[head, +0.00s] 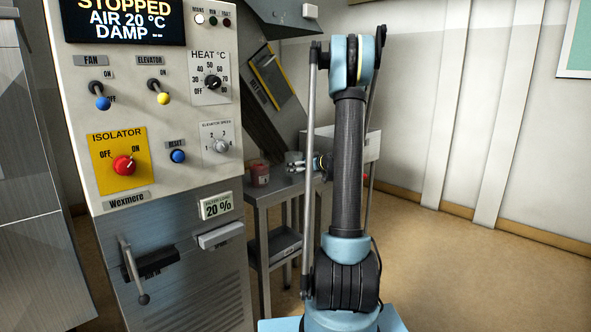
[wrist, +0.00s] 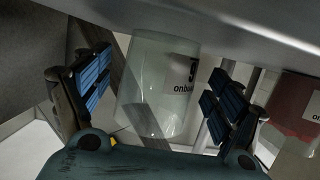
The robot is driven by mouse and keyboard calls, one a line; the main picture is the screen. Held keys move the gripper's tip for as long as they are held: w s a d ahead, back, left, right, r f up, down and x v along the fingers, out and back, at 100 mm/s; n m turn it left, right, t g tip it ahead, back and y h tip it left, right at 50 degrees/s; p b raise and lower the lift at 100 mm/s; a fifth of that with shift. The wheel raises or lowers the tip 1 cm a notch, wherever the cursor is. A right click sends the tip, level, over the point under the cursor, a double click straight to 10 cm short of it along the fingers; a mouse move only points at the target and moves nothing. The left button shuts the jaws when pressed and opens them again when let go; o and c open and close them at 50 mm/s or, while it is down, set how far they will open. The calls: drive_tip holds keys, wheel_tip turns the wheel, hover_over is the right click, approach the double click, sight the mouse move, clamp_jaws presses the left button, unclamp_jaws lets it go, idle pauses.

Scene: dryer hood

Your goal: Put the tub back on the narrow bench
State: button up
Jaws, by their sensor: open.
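A pale, clear-sided tub (wrist: 150,90) with dark print on its label stands between the two blue-padded fingers of my gripper (wrist: 160,88) in the wrist view. The jaws are open, one finger on each side; I cannot tell whether either touches the tub. In the head view my gripper (head: 297,167) is small, beside the pale tub (head: 292,157) over the narrow metal bench (head: 263,193). My arm hides part of this area. The tub's base is unclear in the head view.
A red tub (head: 260,172) sits on the bench left of my gripper; it shows at the right in the wrist view (wrist: 291,103). The control cabinet (head: 165,215) stands close on the left. A grey metal surface (wrist: 250,22) crosses the top of the wrist view. Floor at right is clear.

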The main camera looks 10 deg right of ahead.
drive_tip(key=v, duration=0.9)
drive_tip(key=s+a+f+m+g+h, duration=0.1)
drive_tip(key=s+a+g, duration=0.2)
drive_tip(key=s+a, duration=0.55)
drive_tip(key=s+a+m+g+h, duration=0.1)
drive_tip(key=s+a+g+h, duration=0.15)
drive_tip(key=s, duration=1.15)
drive_tip(key=s+d+f+m+g+h, duration=0.2)
drive_tip(key=s+f, duration=0.3)
drive_tip(key=s, duration=0.7)
drive_tip(key=s+d+f+m+g+h, duration=0.2)
drive_tip(key=s+f, duration=0.3)
drive_tip(key=s, duration=0.8)
drive_tip(key=shift+d+m+h, duration=0.4)
drive_tip(key=shift+d+h, duration=0.15)
drive_tip(key=shift+d, duration=0.1)
